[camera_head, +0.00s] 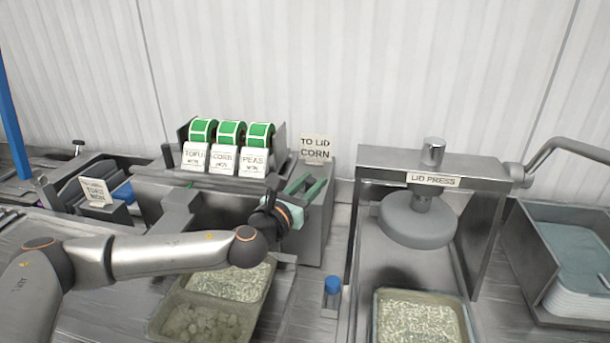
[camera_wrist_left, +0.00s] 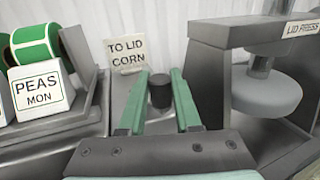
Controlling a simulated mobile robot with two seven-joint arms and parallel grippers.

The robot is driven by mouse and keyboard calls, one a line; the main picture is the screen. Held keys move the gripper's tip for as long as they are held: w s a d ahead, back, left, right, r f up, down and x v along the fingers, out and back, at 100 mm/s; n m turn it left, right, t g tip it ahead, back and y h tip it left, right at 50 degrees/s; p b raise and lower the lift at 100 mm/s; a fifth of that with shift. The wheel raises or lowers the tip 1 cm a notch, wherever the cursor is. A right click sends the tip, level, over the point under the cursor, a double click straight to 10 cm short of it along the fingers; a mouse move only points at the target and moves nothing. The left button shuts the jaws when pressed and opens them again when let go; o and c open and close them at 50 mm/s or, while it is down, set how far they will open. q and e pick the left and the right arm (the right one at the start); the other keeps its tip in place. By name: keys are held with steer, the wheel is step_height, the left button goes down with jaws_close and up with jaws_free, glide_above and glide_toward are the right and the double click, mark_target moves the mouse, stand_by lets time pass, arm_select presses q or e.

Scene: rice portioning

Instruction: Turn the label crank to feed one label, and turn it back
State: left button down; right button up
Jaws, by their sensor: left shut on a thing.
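My left gripper (camera_head: 304,187) reaches in from the left to the grey box right of the label dispenser. In the left wrist view, its green fingers (camera_wrist_left: 160,100) stand on both sides of a dark round crank knob (camera_wrist_left: 161,88) and are shut on it. The rest of the crank is hidden by the gripper. The label dispenser (camera_head: 180,135) holds three green-and-white label rolls, with cards reading TOFU, CORN and PEAS (camera_head: 253,164) below them. A "TO LID CORN" card (camera_head: 316,149) stands behind the gripper; it also shows in the left wrist view (camera_wrist_left: 128,54). My right gripper is not in view.
The lid press (camera_head: 434,181) stands to the right, with a rice tray (camera_head: 378,330) in front of it. A lid bin (camera_head: 525,245) is at far right.

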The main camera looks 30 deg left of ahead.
arm_select(q)
steer(key=n+y, duration=0.1)
steer(key=y, duration=0.1)
steer(key=w+d+n+y, duration=0.1)
steer(key=y, duration=0.1)
steer(key=shift+d+n, duration=0.2)
steer(key=shift+n, duration=0.2)
steer(key=n+y, duration=0.1)
steer(key=n+g+y, duration=0.1)
steer(key=y, duration=0.1)
steer(key=w+y, duration=0.1)
steer(key=shift+w+d+n+g, duration=0.1)
steer(key=shift+d+n+g, duration=0.2)
steer(key=shift+n, duration=0.1)
steer(key=n+g+y, duration=0.1)
steer(key=y, duration=0.1)
steer(key=w+n+g+y, duration=0.1)
steer(key=y, duration=0.1)
steer(key=shift+w+n, duration=0.1)
steer(key=shift+n, duration=0.2)
steer(key=shift+w+n+g+y, duration=0.25)
steer(key=shift+n+g+y, duration=0.35)
steer(key=shift+g+y, duration=0.15)
steer(key=shift+w+a+r, duration=0.1)
steer(key=c, duration=0.6)
jaws_free()
steer(key=shift+c, duration=0.2)
steer(key=shift+o, duration=0.2)
